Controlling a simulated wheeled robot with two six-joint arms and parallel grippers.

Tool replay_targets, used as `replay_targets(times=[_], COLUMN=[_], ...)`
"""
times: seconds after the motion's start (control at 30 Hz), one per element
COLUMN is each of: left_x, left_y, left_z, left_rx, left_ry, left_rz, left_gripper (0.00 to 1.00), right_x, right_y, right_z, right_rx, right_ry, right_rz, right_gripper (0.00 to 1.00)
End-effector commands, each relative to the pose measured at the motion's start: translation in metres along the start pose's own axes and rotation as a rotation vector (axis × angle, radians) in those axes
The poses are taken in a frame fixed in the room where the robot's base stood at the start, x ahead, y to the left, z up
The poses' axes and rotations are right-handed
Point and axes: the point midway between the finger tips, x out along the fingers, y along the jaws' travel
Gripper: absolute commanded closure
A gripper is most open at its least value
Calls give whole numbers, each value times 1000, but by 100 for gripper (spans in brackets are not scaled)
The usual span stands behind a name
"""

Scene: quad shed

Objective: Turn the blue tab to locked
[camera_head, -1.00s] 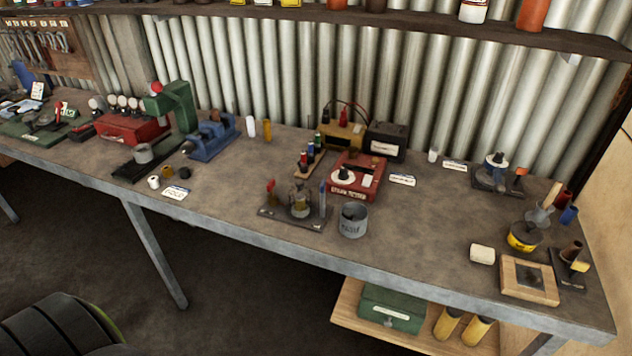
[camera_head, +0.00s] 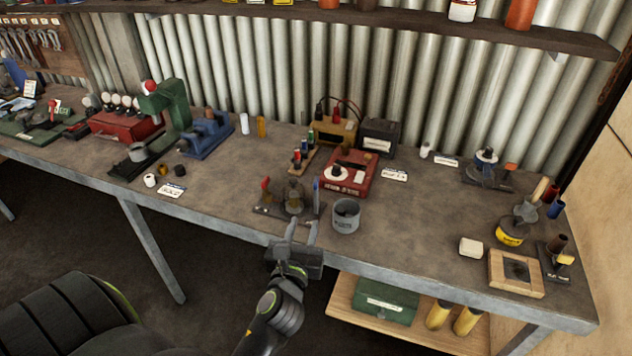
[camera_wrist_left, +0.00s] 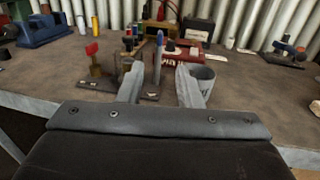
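A dark fixture (camera_head: 265,211) near the bench's front edge carries a red tab (camera_head: 265,184) on its left and an upright blue tab (camera_head: 316,186) on its right, with a brass-coloured part (camera_head: 295,203) between them. In the left wrist view the blue tab (camera_wrist_left: 160,42) stands beyond and between the fingers, and the red tab (camera_wrist_left: 91,49) is left of them. My left gripper (camera_head: 302,227) is open and empty, at the bench's front edge just short of the fixture. Its fingers partly hide the fixture. My right gripper is not in view.
A grey cup (camera_head: 346,217) stands close to the right of the fixture. A red box (camera_head: 350,187) with a white dial is behind it, and a rack (camera_head: 300,158) of small coloured items is behind left.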

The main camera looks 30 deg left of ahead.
Motion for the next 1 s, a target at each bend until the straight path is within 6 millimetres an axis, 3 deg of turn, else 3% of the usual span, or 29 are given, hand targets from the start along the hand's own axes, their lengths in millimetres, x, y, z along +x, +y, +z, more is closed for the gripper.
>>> replay_targets(times=[0.6,0.8,1.0], left_x=[122,149,160], left_y=[0,0,0], left_z=[0,0,-1], left_rx=[-1,-1,-3], left_ry=[0,1,2], left_rz=[-1,-1,-1], left_gripper=[68,68,68], right_x=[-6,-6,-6], right_y=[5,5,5], right_z=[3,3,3], right_rx=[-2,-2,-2], right_ry=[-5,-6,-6], right_rz=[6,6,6], right_gripper=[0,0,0])
